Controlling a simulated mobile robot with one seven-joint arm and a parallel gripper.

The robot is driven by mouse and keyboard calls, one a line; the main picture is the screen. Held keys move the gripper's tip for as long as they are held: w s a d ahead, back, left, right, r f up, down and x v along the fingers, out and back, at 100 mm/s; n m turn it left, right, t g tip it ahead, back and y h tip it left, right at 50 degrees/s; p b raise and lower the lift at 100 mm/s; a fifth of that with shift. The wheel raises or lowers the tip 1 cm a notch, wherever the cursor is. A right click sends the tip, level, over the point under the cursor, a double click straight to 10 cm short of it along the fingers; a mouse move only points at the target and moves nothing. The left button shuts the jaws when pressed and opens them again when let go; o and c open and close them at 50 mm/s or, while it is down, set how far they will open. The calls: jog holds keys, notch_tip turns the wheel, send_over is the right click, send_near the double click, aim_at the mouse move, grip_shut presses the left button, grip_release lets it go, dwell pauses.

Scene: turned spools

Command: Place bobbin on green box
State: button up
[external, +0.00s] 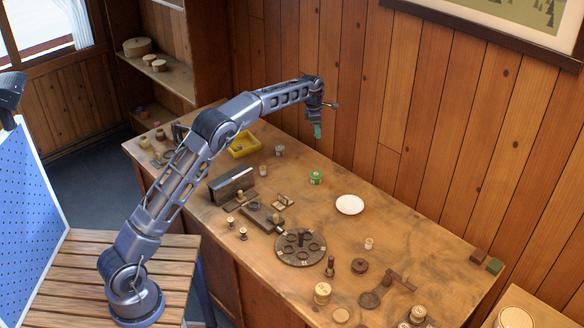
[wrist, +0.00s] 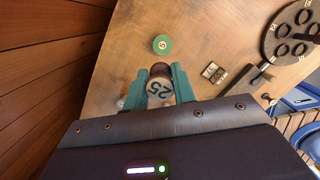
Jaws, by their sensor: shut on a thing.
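My gripper (wrist: 161,70) is shut on a bobbin (wrist: 159,88), a dark brown spool whose pale round end reads 25. In the external view my gripper (external: 317,131) is raised above the back of the workbench, and the bobbin is hard to make out there. A round green container (external: 315,177) with a pale top stands on the bench below my gripper. It also shows in the wrist view (wrist: 162,44), just beyond the fingertips and apart from the bobbin. A green block (external: 495,265) lies at the bench's far right end.
A white dish (external: 349,204) lies right of the green container. A dark round holder with holes (external: 300,247) stands nearer the front edge. A yellow tray (external: 243,145) and a grey metal block (external: 231,184) are at left. The wooden wall runs close behind the bench.

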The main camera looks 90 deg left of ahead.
aim_at(317, 174)
notch_tip(317, 174, down, 20)
dwell(0.7)
jog(key=o, duration=0.9)
jog(key=shift+f, duration=0.1)
jog(key=shift+o, duration=0.2)
notch_tip(317, 174, up, 12)
jog(key=s, duration=0.1)
jog(key=shift+s, duration=0.35)
